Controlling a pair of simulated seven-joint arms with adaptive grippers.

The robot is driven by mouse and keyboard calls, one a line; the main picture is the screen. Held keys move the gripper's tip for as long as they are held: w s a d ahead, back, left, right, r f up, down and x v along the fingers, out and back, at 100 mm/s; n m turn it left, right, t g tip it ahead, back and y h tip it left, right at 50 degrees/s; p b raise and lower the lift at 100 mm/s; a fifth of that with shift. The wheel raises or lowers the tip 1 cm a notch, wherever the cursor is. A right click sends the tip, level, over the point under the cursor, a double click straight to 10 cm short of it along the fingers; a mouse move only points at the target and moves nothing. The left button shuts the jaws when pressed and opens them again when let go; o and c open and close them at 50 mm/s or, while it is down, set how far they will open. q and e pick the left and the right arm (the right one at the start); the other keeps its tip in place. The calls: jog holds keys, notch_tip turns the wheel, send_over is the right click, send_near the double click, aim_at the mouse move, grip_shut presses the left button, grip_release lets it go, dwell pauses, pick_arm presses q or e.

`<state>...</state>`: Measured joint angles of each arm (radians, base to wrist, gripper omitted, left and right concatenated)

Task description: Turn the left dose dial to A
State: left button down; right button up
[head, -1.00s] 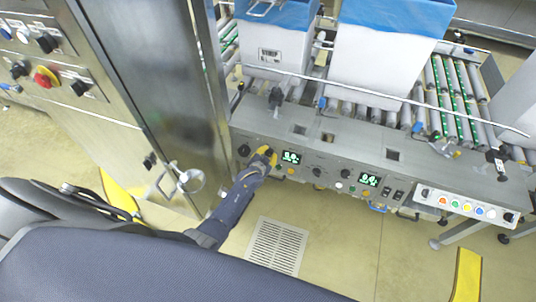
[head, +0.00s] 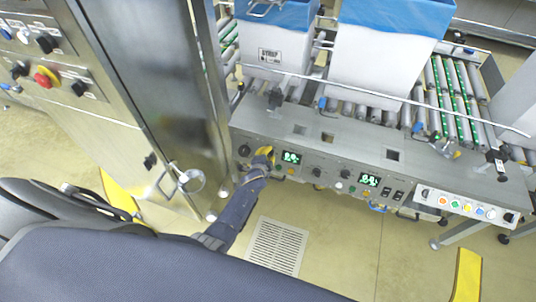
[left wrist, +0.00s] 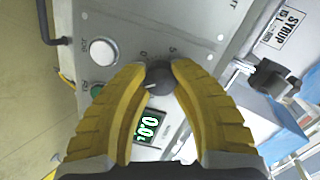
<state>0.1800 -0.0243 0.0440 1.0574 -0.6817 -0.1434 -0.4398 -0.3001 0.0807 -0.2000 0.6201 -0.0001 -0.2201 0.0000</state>
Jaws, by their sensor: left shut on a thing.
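The dose dial (left wrist: 160,78) is a dark round knob on a grey panel, between my yellow fingertips in the left wrist view. A pale mark on it points to the lower left. Labels that look like 0 and 5 are printed beside it. My left gripper (head: 266,155) is shut on this dial at the front panel, left of the green-digit display (head: 291,158). That display also shows in the left wrist view (left wrist: 150,126) and seems to read 0.0. The fingers hide the dial in the head view. I cannot make out a letter A. My right gripper is out of view.
Another black knob (head: 244,150) sits left of my gripper. A second dial (head: 317,172) and display (head: 369,180) are further right. A white button (left wrist: 103,52) and a green button (left wrist: 97,90) are near the fingers. Boxes with blue liners (head: 380,55) stand behind.

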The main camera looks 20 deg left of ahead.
pick_arm(q)
jog(key=shift+a, duration=0.15)
jog(key=c, duration=1)
grip_release()
jog(key=shift+o, duration=0.2)
jog(key=shift+s, duration=0.1)
jog(key=v, duration=1.2)
